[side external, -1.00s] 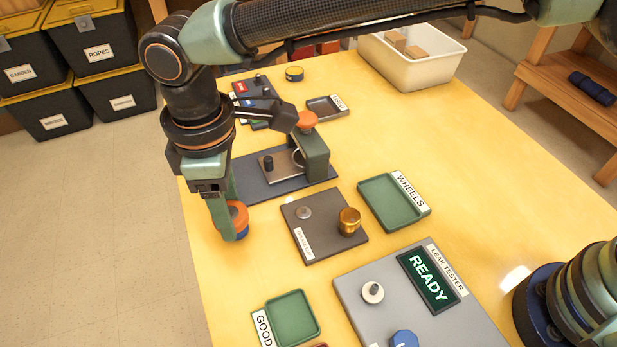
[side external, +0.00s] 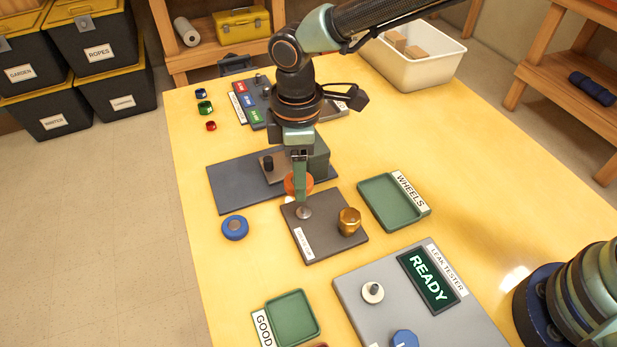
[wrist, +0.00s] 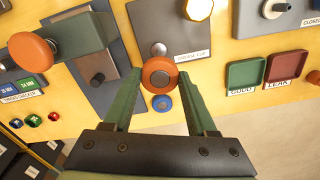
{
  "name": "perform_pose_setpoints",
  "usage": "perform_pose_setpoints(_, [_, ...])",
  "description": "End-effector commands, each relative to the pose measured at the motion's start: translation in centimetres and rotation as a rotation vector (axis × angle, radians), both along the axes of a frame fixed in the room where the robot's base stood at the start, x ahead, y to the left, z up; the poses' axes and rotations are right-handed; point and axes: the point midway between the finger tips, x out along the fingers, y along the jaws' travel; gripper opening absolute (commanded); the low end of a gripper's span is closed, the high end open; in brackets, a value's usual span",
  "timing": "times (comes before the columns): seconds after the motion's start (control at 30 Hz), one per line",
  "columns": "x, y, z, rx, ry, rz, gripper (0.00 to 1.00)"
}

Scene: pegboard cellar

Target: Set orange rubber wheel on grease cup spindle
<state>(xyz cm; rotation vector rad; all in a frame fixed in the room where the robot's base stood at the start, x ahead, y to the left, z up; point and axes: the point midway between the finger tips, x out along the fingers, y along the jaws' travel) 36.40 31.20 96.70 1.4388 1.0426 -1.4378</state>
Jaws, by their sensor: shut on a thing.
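The orange rubber wheel (side external: 290,186) is clamped between the fingers of my gripper (side external: 300,186). The grease cup plate (side external: 324,247) is dark and labelled. It carries a silver spindle with a round base (side external: 304,212) and a gold cup (side external: 348,220). The wheel appears above the plate's far left part, close to the spindle. In the wrist view the silver spindle (wrist: 158,48) shows just beyond the wheel, clear of it. The exact height gap cannot be told.
A blue wheel (side external: 235,228) lies on the table left of the plate. A press with a green body (side external: 319,155) stands on a dark mat (side external: 228,184) behind. An empty green wheels tray (side external: 385,205) is to the right, and a leak tester (side external: 365,318) in front.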

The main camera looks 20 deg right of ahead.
Motion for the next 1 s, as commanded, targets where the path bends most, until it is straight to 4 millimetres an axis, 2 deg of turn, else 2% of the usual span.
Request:
perform_pose_setpoints(0.13, [0.1, -0.8, -0.8, 0.000, 0.000, -0.001, 0.03])
perform_pose_setpoints(0.7, [0.0, -0.8, -5.1, -0.001, 0.001, 0.000, 0.03])
perform_pose_setpoints(1.0, [0.1, -0.8, -5.9, 0.000, 0.000, 0.000, 0.03])
